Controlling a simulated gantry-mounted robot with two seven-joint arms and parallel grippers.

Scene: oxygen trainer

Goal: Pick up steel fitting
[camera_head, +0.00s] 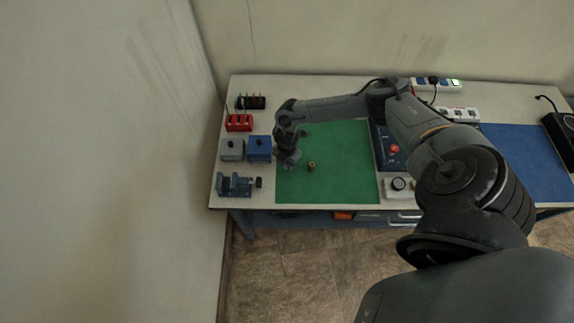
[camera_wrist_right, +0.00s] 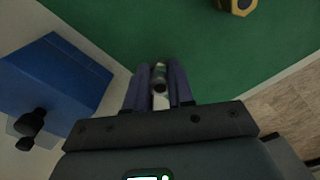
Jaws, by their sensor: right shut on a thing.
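My right gripper (camera_head: 289,161) is low over the left edge of the green mat (camera_head: 335,145). In the right wrist view its two fingers (camera_wrist_right: 159,80) are shut on a small, pale metallic piece, the steel fitting (camera_wrist_right: 160,72), with a dark round hole in its near end. The fingers hide its sides. In the head view the gripper hides the fitting. I cannot tell whether the fitting touches the mat. My left gripper is not in view.
A brass-coloured hexagonal piece (camera_head: 311,166) stands on the mat right of the gripper. A blue box (camera_head: 259,149) and grey box (camera_head: 232,150), each with a black knob, stand left of the mat. A blue vise (camera_head: 235,185) is at the front left. Most of the mat is clear.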

